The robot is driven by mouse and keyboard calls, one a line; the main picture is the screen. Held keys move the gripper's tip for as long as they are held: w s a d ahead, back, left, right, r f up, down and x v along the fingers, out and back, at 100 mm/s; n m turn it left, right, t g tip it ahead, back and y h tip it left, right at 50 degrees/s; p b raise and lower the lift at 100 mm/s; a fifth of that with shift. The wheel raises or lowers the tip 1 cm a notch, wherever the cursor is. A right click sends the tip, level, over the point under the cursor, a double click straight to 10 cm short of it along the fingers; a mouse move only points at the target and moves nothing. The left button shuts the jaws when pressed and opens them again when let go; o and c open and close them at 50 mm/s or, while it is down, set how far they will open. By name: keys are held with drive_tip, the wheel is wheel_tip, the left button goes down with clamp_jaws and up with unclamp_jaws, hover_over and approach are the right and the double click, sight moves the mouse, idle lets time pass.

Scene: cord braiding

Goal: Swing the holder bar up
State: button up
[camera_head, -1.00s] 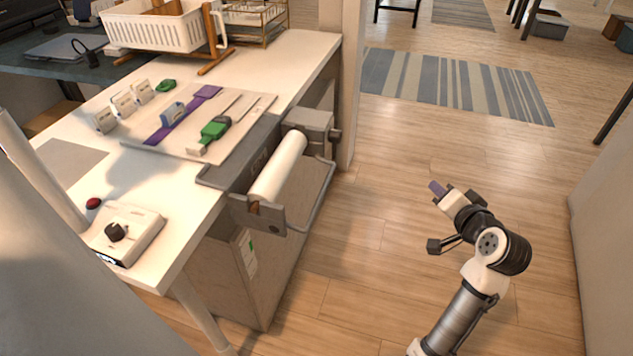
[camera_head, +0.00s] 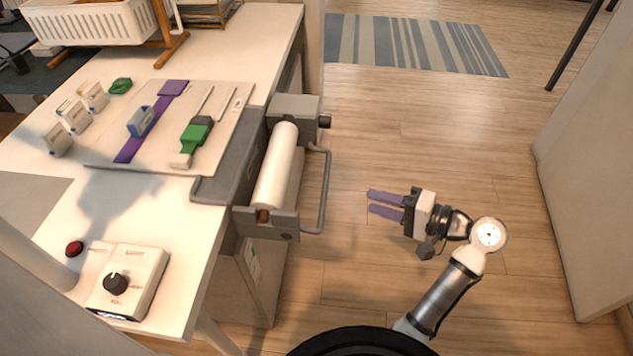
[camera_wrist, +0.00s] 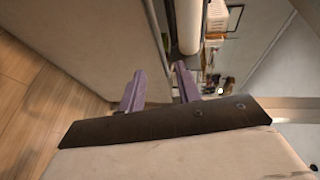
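The holder bar (camera_head: 326,187) is a grey U-shaped rod on the right side of a roller unit at the table's edge. It sticks out to the right, low beside the white roller (camera_head: 277,166). My gripper (camera_head: 371,201) points left toward the bar, with a clear gap of floor between them in the head view. Its two purple fingers are apart, with nothing between them. In the wrist view the fingers (camera_wrist: 159,72) show apart too, and the white roller (camera_wrist: 188,24) is beyond them. I cannot make out the bar clearly there.
The white table (camera_head: 235,68) carries a board with a purple strap and green clamp, and a control box (camera_head: 128,281) with a black knob. A cabinet (camera_head: 252,272) stands under the roller. Open wooden floor lies right of the bar; a pale panel (camera_head: 590,190) stands farther right.

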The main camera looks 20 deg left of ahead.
sight(325, 185)
drive_tip(key=x, duration=1.3)
drive_tip(key=shift+a, duration=0.2)
drive_tip(key=shift+c, duration=0.2)
clamp_jaws()
